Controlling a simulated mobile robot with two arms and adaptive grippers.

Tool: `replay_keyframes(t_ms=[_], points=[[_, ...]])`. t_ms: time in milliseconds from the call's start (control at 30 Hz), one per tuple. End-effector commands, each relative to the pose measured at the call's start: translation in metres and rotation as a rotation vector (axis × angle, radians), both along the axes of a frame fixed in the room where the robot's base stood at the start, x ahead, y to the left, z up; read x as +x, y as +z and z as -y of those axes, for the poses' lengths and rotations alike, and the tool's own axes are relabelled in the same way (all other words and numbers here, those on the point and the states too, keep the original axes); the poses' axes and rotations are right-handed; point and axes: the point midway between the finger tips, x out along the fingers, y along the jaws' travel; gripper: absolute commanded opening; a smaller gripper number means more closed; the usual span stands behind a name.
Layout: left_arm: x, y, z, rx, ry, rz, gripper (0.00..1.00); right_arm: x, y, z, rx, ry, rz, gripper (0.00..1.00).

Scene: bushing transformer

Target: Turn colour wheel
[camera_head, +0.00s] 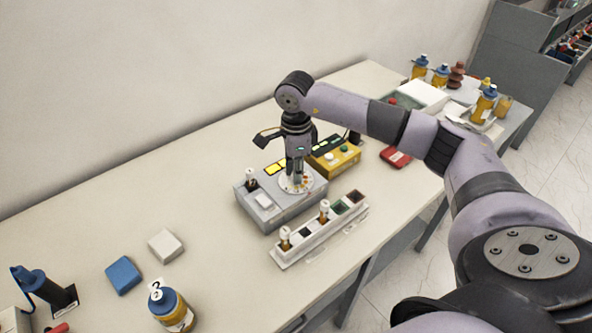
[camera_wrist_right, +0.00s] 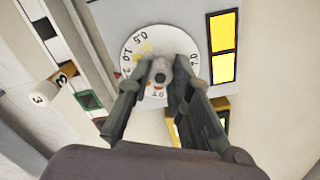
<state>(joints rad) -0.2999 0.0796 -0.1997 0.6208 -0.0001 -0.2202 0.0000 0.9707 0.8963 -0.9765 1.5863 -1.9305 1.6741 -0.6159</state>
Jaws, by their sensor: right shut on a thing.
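The colour wheel is a white disc (camera_head: 297,183) with coloured dots, on top of a grey box (camera_head: 268,209) on the table. In the right wrist view the disc (camera_wrist_right: 135,48) shows printed numbers around its rim and a grey round knob (camera_wrist_right: 160,71) at its centre. My right gripper (camera_head: 296,176) points straight down over the disc. In the right wrist view its two fingers (camera_wrist_right: 158,85) are on either side of the knob, shut on it. The fingers hide part of the disc. My left gripper is not in view.
A white rack (camera_head: 320,232) with small vials stands in front of the grey box. A yellow box (camera_head: 335,158) is behind it, and a red item (camera_head: 395,157) lies to the right. Blue (camera_head: 124,275) and white (camera_head: 165,245) blocks and a bottle (camera_head: 172,310) are at the left. The table's middle left is clear.

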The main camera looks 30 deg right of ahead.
Motion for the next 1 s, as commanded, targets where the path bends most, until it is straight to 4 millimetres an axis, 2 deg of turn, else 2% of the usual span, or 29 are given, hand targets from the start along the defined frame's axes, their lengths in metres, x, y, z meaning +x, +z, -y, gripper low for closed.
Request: replay_keyframes(t_ms=[67,100,400,767,867,1000], points=[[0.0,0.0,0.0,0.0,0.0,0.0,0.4,0.002,0.003,0.001,-0.001,-0.002,0.007,0.0],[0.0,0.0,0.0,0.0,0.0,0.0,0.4,0.002,0.003,0.001,-0.001,-0.002,0.007,0.21],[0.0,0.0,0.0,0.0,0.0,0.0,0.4,0.001,0.001,0.001,-0.001,0.0,0.004,0.4],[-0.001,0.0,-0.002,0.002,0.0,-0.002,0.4,0.001,0.006,0.0,-0.001,0.001,0.004,0.4],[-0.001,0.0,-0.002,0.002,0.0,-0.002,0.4,0.002,0.019,0.001,-0.001,0.001,0.006,0.4],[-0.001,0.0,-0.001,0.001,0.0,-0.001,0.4,0.002,0.048,0.001,0.0,0.0,0.009,0.4]])
